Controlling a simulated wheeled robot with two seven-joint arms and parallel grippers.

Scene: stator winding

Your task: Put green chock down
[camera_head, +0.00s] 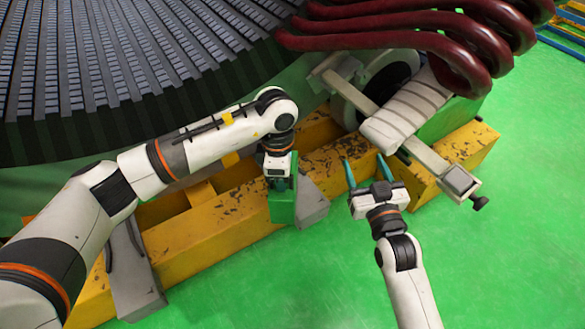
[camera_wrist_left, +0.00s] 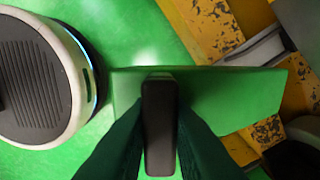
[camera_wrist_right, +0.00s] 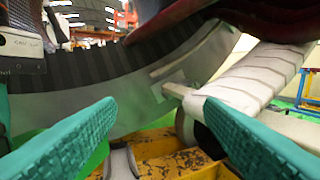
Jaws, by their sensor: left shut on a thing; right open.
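The green chock (camera_head: 284,208) is in the head view near the middle, beside the front face of the yellow beam. My left gripper (camera_head: 281,186) points down and is shut on the dark handle (camera_wrist_left: 159,125) of the chock. The chock's green block (camera_wrist_left: 235,95) fills the middle of the left wrist view; whether its underside touches the floor is hidden. My right gripper (camera_head: 364,168) is open and empty, to the right of the chock in front of the yellow beam. Its two teal fingers (camera_wrist_right: 165,140) stand wide apart in the right wrist view.
A worn yellow beam frame (camera_head: 225,218) carries the large stator (camera_head: 110,60). Grey wedge brackets (camera_head: 313,203) stand against the beam. Dark red coils (camera_head: 440,40) and a white wrapped bar (camera_head: 405,112) are at upper right. The green floor (camera_head: 510,230) at right is clear.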

